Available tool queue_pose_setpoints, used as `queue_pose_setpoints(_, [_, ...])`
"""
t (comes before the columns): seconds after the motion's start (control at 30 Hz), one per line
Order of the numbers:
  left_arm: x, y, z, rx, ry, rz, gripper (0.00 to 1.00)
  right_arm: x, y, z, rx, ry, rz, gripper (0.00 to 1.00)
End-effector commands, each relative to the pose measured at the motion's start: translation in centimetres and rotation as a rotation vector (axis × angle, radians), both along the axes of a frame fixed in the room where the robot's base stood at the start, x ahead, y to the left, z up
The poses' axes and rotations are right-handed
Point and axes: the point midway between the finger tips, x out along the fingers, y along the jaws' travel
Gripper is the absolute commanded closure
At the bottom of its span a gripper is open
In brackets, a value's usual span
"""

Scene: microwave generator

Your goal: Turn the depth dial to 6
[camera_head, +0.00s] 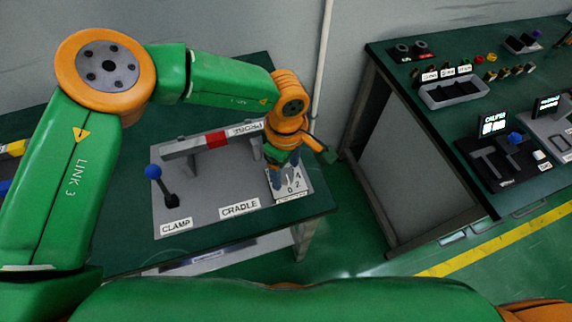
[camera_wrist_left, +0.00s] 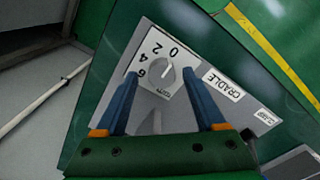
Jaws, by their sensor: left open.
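The depth dial (camera_wrist_left: 159,73) is a grey round knob on a white plate marked 0, 2, 4 and 6, seen in the left wrist view. I cannot tell surely which number its pointer faces. My left gripper (camera_wrist_left: 161,80) is open, with one blue finger on each side of the dial in that view; whether they touch it is unclear. In the head view my left gripper (camera_head: 283,170) is over the dial plate (camera_head: 292,192) at the right end of the grey fixture, hiding the knob. My right gripper is not in view.
The grey fixture (camera_head: 205,205) carries a blue-knobbed clamp lever (camera_head: 154,173), a cradle label (camera_head: 240,208) and a bar with a red block (camera_head: 216,139). A second green bench (camera_head: 430,125) with trays and devices stands to the right, across a gap of floor.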

Motion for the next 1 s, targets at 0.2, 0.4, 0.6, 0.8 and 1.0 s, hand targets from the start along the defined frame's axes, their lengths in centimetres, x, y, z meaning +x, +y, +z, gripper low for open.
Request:
queue_pose_setpoints(0.2, [0.0, 0.0, 0.0, -0.001, 0.001, 0.0, 0.72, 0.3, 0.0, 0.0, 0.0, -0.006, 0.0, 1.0])
queue_pose_setpoints(0.4, [0.0, -0.1, 0.0, -0.002, 0.001, 0.0, 1.0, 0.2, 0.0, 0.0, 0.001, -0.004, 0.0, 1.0])
queue_pose_setpoints(0.6, [0.0, -0.1, -0.1, -0.004, 0.0, 0.023, 1.0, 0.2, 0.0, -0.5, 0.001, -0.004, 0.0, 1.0])
queue_pose_setpoints(0.8, [0.0, -0.1, -0.4, -0.004, 0.0, 0.119, 1.0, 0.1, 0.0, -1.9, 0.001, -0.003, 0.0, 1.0])
queue_pose_setpoints(1.0, [0.0, -0.1, -0.5, -0.004, 0.0, 0.287, 1.0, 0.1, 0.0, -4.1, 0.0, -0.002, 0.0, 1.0])
